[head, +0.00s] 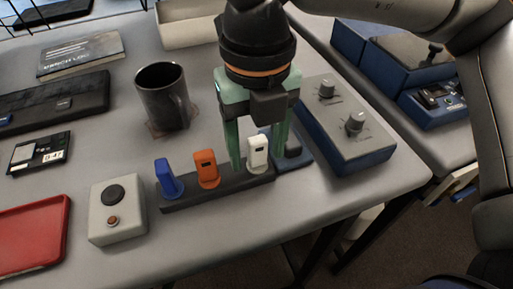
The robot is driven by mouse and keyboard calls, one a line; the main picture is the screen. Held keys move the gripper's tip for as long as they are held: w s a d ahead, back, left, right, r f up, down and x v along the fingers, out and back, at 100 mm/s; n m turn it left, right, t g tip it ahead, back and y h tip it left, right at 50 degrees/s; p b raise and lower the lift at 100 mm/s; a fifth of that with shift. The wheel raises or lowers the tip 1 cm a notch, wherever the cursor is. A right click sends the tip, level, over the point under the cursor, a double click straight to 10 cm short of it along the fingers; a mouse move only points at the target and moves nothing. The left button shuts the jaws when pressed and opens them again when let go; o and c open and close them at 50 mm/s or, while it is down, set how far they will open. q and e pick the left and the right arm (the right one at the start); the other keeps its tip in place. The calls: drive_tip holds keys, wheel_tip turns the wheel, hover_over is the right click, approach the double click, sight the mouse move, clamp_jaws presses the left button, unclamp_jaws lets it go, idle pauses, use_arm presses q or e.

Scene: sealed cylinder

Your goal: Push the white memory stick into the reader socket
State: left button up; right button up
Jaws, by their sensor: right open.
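The white memory stick (257,152) stands upright at the right end of a dark holder strip (216,191). An orange stick (206,168) and a blue stick (167,178) stand in the same strip to its left. My right gripper (254,155) points down over the white stick, its green fingers apart, one on either side of it. Whether the fingers touch the stick cannot be told. A small dark blue-grey block (291,152) is partly hidden behind the right finger; I cannot tell if it is the reader. My left gripper is not in view.
A blue-grey box with knobs (345,125) stands right of the strip, near the table edge. A white button box (117,209) and a red tray (30,238) lie left. The front table strip is clear.

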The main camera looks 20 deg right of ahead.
sight(257, 138)
drive_tip(key=shift+b, duration=0.3)
idle(0.4)
drive_tip(key=shift+c, duration=0.4)
clamp_jaws()
idle(0.9)
drive_tip(key=shift+r, duration=0.15)
drive_tip(key=shift+r+p, duration=2.1)
drive_tip(key=shift+r, duration=0.8)
